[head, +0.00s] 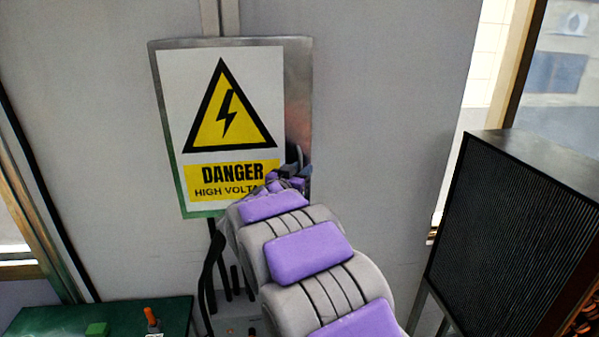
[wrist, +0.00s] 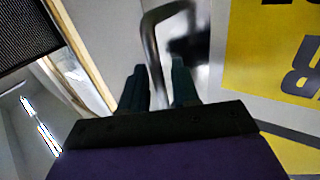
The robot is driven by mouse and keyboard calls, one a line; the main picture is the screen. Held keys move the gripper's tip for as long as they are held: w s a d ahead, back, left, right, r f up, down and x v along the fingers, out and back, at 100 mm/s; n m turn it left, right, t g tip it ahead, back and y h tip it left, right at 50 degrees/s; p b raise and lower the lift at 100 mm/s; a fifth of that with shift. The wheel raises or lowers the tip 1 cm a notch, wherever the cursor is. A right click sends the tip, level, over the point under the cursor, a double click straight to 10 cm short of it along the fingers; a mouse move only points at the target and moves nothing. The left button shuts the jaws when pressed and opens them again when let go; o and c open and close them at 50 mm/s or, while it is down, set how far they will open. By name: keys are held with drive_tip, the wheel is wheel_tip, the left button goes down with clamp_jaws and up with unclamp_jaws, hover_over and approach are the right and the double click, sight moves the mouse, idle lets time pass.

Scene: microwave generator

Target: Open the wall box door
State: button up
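The wall box (head: 298,80) is a grey metal box on the wall. Its door is shut and carries a yellow and white "DANGER HIGH VOLTAGE" sign (head: 190,75). In the wrist view a bent metal handle (wrist: 150,35) stands out from the door, beside the sign (wrist: 260,55). My gripper (wrist: 160,85) is open, its two dark fingers apart with the lower part of the handle between them. I cannot tell whether either finger touches it. In the head view my gripper (head: 294,168) is at the door's lower right, and my arm hides the box's bottom right corner.
A black ribbed cabinet (head: 505,235) stands at the right. A green table (head: 120,318) with a green block (head: 97,329) and an orange-topped item (head: 151,318) is at the lower left. Cables hang below the box. Bare wall (head: 390,110) lies right of the box.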

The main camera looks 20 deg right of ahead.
drive_tip(key=shift+c, duration=0.4)
clamp_jaws()
drive_tip(key=shift+s, duration=0.15)
